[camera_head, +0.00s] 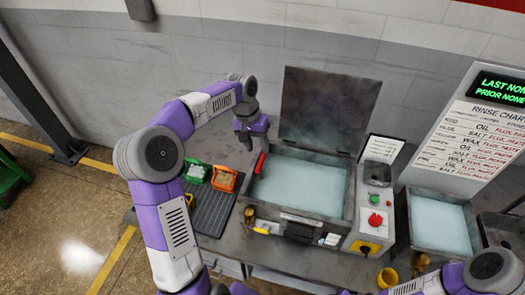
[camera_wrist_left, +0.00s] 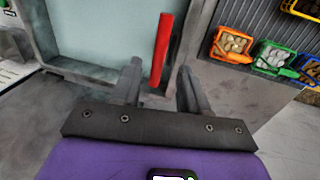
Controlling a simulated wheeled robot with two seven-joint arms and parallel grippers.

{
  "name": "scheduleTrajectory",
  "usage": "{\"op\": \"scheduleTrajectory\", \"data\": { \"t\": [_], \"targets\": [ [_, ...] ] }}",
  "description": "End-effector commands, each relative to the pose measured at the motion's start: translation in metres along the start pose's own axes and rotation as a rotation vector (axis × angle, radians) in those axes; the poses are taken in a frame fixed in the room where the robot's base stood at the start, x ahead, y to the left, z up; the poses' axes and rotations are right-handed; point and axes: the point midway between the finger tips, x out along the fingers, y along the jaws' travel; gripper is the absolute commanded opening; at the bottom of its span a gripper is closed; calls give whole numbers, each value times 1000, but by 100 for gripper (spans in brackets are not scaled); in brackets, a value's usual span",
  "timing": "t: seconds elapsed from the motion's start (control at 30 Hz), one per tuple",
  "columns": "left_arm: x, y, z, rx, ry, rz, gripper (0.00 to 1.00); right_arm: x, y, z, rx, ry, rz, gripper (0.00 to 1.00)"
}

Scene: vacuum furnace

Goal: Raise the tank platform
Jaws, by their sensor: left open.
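The tank (camera_head: 346,222) is an open grey metal box with its dark lid (camera_head: 330,108) raised at the back. A pale blue surface (camera_head: 300,186) fills its inside; I cannot tell platform from liquid. A red bar-shaped handle (camera_head: 259,163) stands tilted at the tank's left rim. My left gripper (camera_head: 246,142) is open just above and left of this handle. In the left wrist view the red handle (camera_wrist_left: 161,48) shows between the two open fingers (camera_wrist_left: 160,68), with no clear contact. My right arm shows at the lower right, but its gripper is not visible.
A control panel (camera_head: 372,205) with green, red and yellow controls adjoins the tank's right side. Green (camera_head: 197,172) and orange (camera_head: 225,179) bins sit on a dark ribbed mat at left. A second basin (camera_head: 438,226) stands at right. Small yellow cups stand near the front.

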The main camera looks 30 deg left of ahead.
Motion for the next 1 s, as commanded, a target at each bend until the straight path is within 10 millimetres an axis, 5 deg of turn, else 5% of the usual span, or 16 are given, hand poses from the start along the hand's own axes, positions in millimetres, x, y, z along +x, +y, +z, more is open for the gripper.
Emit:
{"op": "scheduleTrajectory", "data": {
  "t": [0.3, 0.63, 0.93, 1.0],
  "targets": [
    [43, 0, 0, -1, -3, 0, 44, 2, 1, -1, 0, 2, 0, 38],
    [47, 0, 0, 0, 0, 0, 44, 2, 1, -1, 0, 2, 0, 38],
    [47, 0, 0, -1, -1, 0, 0, 2, 1, -1, 0, 2, 0, 38],
    [47, 0, 0, -1, -1, 0, 0, 2, 1, -1, 0, 1, 0, 38]
  ]
}}
